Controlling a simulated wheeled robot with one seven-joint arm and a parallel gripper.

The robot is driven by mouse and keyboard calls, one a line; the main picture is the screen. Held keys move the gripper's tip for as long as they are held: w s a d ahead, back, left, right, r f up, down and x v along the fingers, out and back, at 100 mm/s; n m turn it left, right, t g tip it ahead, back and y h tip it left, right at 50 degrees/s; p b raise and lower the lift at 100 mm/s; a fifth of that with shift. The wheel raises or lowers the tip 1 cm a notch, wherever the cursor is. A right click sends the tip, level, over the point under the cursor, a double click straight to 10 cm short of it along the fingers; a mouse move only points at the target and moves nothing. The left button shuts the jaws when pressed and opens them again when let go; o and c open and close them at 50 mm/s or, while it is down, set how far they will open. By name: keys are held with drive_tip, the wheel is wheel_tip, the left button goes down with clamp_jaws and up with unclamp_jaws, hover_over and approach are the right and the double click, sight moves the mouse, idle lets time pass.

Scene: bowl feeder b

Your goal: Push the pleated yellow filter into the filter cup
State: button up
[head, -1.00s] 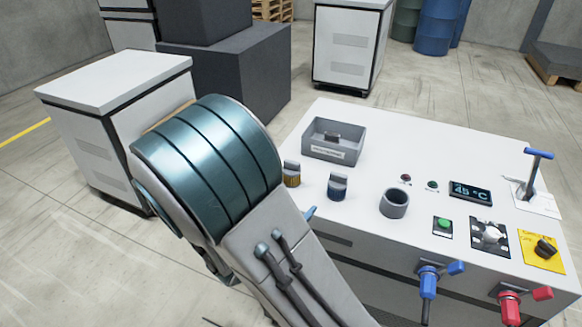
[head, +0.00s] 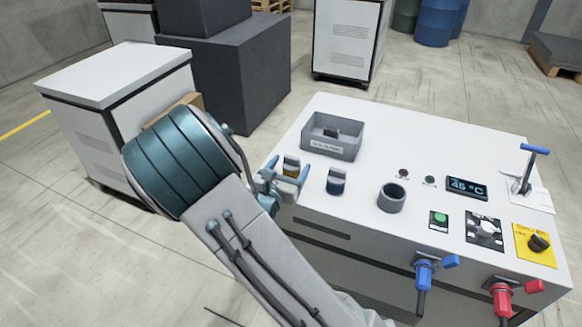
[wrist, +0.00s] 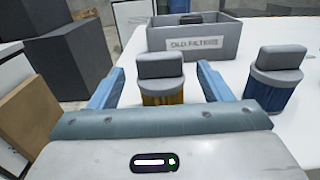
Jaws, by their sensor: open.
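The pleated yellow filter (wrist: 162,92) has a grey cap with an upright grip tab and stands upright on the white machine top. In the wrist view it sits between the two blue fingers of my gripper (wrist: 158,88), which is open with a gap on both sides. In the head view the yellow filter (head: 291,167) is partly hidden by my gripper (head: 279,182). The filter cup (head: 391,198) is a grey open ring on the machine top, right of both filters; it looks empty. It is out of the wrist view.
A blue filter (head: 336,181) with a similar cap stands right of the yellow one. A grey labelled bin (head: 331,137) with a dark item stands behind. Buttons, a display (head: 467,187) and a blue-handled lever (head: 528,165) lie further right. A cardboard box (wrist: 43,118) is at left.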

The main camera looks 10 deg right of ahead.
sight(290, 164)
drive_tip(key=x, duration=0.3)
drive_tip(key=shift+w+d+r, duration=0.1)
drive_tip(key=shift+w+r, duration=0.05)
drive_tip(key=shift+w, duration=0.05)
drive_tip(key=shift+c, duration=0.3)
drive_tip(key=c, duration=1)
drive_tip(key=shift+r, duration=0.15)
